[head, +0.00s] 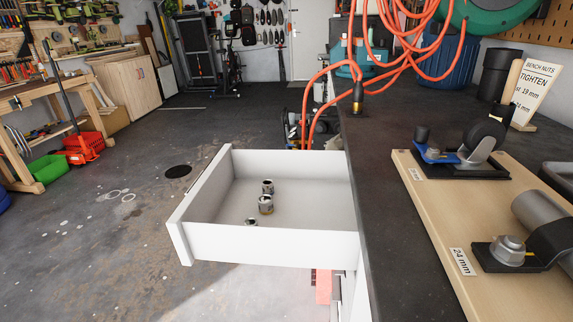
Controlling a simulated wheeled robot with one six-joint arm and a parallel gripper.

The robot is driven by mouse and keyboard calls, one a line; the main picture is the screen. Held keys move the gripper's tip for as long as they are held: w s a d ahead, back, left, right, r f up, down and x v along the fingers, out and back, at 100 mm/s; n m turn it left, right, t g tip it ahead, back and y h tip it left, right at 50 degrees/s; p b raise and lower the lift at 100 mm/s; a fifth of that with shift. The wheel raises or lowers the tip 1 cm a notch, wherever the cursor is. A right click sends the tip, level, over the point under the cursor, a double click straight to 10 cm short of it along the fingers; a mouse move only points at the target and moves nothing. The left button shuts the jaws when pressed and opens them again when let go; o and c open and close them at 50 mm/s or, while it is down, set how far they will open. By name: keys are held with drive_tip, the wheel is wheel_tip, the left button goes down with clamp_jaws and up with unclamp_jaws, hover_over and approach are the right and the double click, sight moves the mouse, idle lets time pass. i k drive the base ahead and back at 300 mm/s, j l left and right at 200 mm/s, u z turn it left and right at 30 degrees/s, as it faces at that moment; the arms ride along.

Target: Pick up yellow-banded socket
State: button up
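Three small metal sockets are in the open white drawer (294,244). One socket (267,187) stands farthest back, a second socket (265,204) is just in front of it, and a third socket (251,221) is partly hidden behind the drawer's near wall. The second one seems to have a faint yellowish tint, but the sockets are too small to tell for sure which has a yellow band. My gripper is not in view.
The dark workbench top (385,215) lies right of the drawer. On it are a wooden board (440,215) with bolted fixtures, a "24 mm" label (462,262) and a "BENCH NUTS TIGHTEN" sign (532,88). Open floor lies left.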

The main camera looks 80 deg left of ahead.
sight(265, 202)
drive_tip(key=u, duration=2.15)
